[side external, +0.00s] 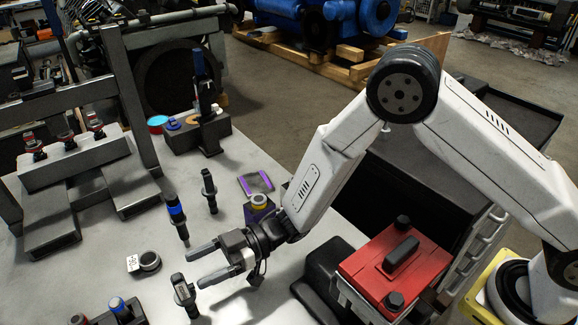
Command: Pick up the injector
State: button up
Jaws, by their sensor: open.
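My gripper (195,268) is open, low over the grey bench, with its two fingers pointing left and nothing visible between them. Several slim dark parts could be the injector; I cannot tell which one it is. A black part with a blue band (176,215) stands just beyond the fingertips, up and to the left. A plain black part (209,190) stands farther back. A dark part with a pale label (184,292) is just in front of the nearer finger, apart from it or touching; I cannot tell.
A grey metal frame (120,85) with a block of red-topped parts (76,158) stands at left. A dark ring (149,261) with a white tag lies left of my fingers. A red case (394,265) sits at right. A dark block (200,132) holding a tall tool stands behind.

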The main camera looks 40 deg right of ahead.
aim_at(176, 277)
jog(key=shift+a+r, duration=0.1)
jog(key=shift+a, duration=2.35)
grip_shut()
